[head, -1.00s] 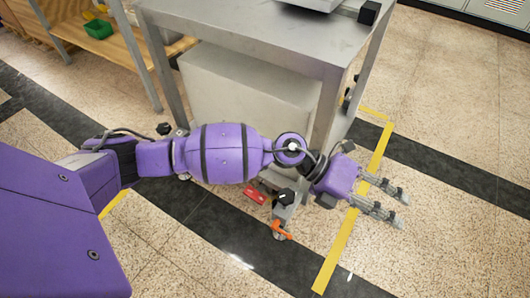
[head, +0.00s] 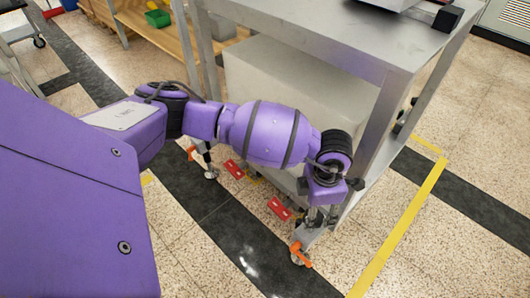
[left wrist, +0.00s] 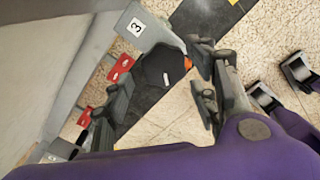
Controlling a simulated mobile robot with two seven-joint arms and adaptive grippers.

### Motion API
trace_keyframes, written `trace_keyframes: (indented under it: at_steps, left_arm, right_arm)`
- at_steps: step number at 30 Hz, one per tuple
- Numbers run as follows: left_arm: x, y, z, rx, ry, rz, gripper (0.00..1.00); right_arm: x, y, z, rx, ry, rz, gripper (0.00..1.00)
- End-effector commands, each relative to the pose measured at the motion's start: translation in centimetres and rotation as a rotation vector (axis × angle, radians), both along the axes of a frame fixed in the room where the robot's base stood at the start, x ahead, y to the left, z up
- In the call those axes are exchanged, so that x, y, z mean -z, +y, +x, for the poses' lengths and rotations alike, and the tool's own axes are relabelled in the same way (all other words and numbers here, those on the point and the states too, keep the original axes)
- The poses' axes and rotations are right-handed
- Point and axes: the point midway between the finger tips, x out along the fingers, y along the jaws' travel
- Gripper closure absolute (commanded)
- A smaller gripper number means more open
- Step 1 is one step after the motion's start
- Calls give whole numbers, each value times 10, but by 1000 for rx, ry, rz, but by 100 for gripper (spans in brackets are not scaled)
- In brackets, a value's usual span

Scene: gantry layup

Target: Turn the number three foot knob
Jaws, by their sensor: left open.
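In the left wrist view, the black foot knob (left wrist: 158,66) with a white mark sits beside a white tag reading 3 (left wrist: 136,27). My left gripper (left wrist: 160,82) is open, one finger on either side of the knob. Whether a finger touches the knob cannot be told. In the head view my left gripper (head: 316,215) points down over the near corner foot of the metal table (head: 392,45). The knob is hidden there by my gripper and wrist. An orange lever (head: 300,253) shows at the caster below. My right gripper is not recognisable in either view.
Red plates (head: 280,208) sit along the table's low edge, and another foot with an orange lever (head: 196,154) stands further left. The table leg (head: 384,128) rises close to my wrist. Open floor with a yellow line (head: 402,222) lies to the right.

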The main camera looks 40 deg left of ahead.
Motion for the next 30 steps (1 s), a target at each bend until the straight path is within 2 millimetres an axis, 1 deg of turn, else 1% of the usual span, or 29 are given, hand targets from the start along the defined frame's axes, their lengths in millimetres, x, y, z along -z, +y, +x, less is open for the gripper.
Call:
trace_keyframes:
  at_steps: [1, 4, 12, 14, 21, 22, 30]
  left_arm:
    - [11, 0, 0, 0, 2, 1, 47]
    - [20, 0, 0, 0, 1, 0, 47]
    - [21, 0, 0, 0, -1, -2, 47]
    - [21, 0, 1, 0, -1, -2, 53]
    - [21, 1, 1, -1, -3, 0, 85]
    - [21, 1, 1, -1, -3, 0, 86]
    - [20, 2, 3, 29, -5, 5, 87]
  right_arm:
    - [5, -1, 1, -7, 2, -1, 100]
    - [6, -1, 5, -15, -3, -2, 100]
    - [5, 1, 10, -19, -11, 0, 100]
    - [6, 1, 10, -19, -10, 0, 100]
    - [7, 1, 8, -15, -6, 0, 100]
    - [7, 1, 8, -15, -5, 0, 100]
    - [5, 0, 4, -13, 0, 0, 100]
